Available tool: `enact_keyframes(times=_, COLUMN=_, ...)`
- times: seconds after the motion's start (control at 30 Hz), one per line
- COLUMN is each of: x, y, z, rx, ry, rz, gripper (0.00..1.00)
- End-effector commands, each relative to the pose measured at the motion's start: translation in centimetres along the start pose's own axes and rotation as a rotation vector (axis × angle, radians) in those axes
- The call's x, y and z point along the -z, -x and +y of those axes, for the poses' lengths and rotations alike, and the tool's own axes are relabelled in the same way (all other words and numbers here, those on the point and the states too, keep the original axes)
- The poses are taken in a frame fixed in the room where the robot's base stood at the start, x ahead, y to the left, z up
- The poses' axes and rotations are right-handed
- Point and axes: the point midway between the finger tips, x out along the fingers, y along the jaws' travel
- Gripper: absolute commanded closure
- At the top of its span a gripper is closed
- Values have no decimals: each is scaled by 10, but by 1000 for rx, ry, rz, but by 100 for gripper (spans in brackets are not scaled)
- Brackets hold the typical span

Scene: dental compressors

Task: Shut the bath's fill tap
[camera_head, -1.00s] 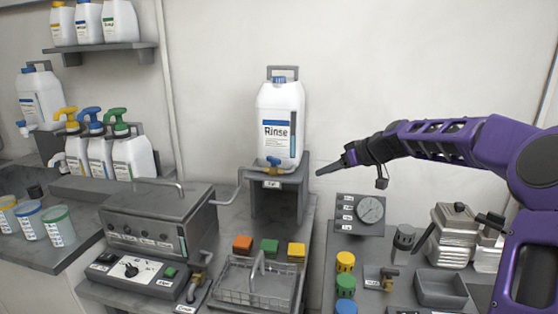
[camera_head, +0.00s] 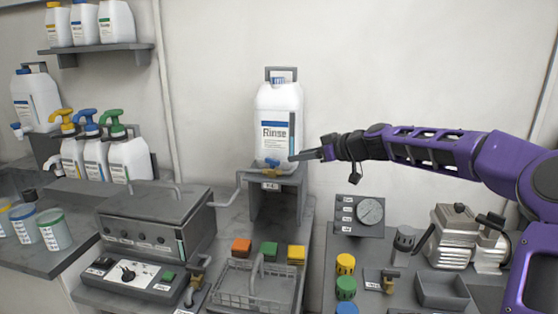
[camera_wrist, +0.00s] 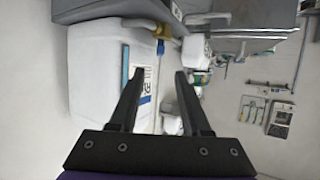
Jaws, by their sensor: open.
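The tap (camera_head: 272,165) with a blue handle and brass body sits at the foot of the white Rinse jug (camera_head: 278,118). The jug stands on a grey stand (camera_head: 270,178) with a small label below the tap. A pipe runs from the stand towards the grey lidded bath (camera_head: 155,222). My gripper (camera_head: 298,156) is open and empty, just right of the tap at about its height. In the wrist view the gripper (camera_wrist: 160,68) has the jug (camera_wrist: 105,85) close at its left, with brass of the tap (camera_wrist: 162,30) beyond the fingertips. The handle's exact angle is too small to tell.
Another brass tap (camera_head: 196,284) stands at the bath's lower right. A wire basket (camera_head: 255,285) and coloured blocks (camera_head: 268,250) lie below the stand. A gauge panel (camera_head: 358,214) and a compressor (camera_head: 462,236) stand at the right. The wall space above my arm is clear.

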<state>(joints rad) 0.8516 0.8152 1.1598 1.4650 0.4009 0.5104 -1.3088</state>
Motion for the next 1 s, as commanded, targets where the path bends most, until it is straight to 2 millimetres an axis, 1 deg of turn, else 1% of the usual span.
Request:
enact_keyframes(times=0.03, x=1, y=-12, z=-2, rx=4, ry=0, rz=1, gripper=52)
enact_keyframes(times=0.3, x=0, y=-61, z=-1, rx=2, ry=0, rz=0, gripper=52)
enact_keyframes(times=0.5, x=0, y=-84, z=-1, rx=2, ry=0, rz=0, gripper=52)
enact_keyframes(times=0.63, x=0, y=-90, z=0, rx=0, ry=0, rz=-1, gripper=52)
enact_keyframes(times=0.9, x=0, y=-91, z=0, rx=-1, ry=0, rz=-1, gripper=52)
enact_keyframes(times=0.93, x=0, y=-91, z=0, rx=-1, ry=0, rz=-1, gripper=54)
enact_keyframes(times=1.0, x=0, y=-91, z=0, rx=-1, ry=0, rz=-1, gripper=67)
